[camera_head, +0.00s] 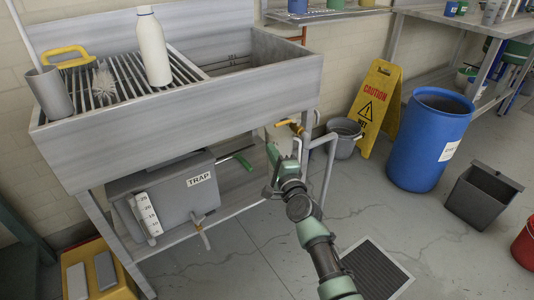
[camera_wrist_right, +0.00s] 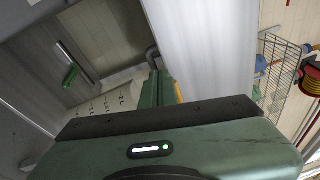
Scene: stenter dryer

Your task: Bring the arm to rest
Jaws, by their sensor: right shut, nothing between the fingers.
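My right arm reaches up from the lower right in the head view. Its green gripper (camera_head: 272,152) is shut and empty. It is in front of the sink's right front leg, close to the yellow valve lever (camera_head: 291,126) and right of the green-handled lever (camera_head: 243,161). I cannot tell whether it touches anything. In the right wrist view the shut fingers (camera_wrist_right: 156,90) point up beside a broad pale metal surface, with the green handle (camera_wrist_right: 70,76) to their left. A bit of yellow shows just behind the fingers. My left gripper is not in view.
The metal sink (camera_head: 180,125) stands at left, with a grey TRAP box (camera_head: 165,200) beneath. A grey bucket (camera_head: 344,140), yellow caution sign (camera_head: 378,105), blue barrel (camera_head: 430,140), dark bin (camera_head: 483,195) and red bucket (camera_head: 525,245) stand right. A floor drain (camera_head: 375,268) lies beside my arm.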

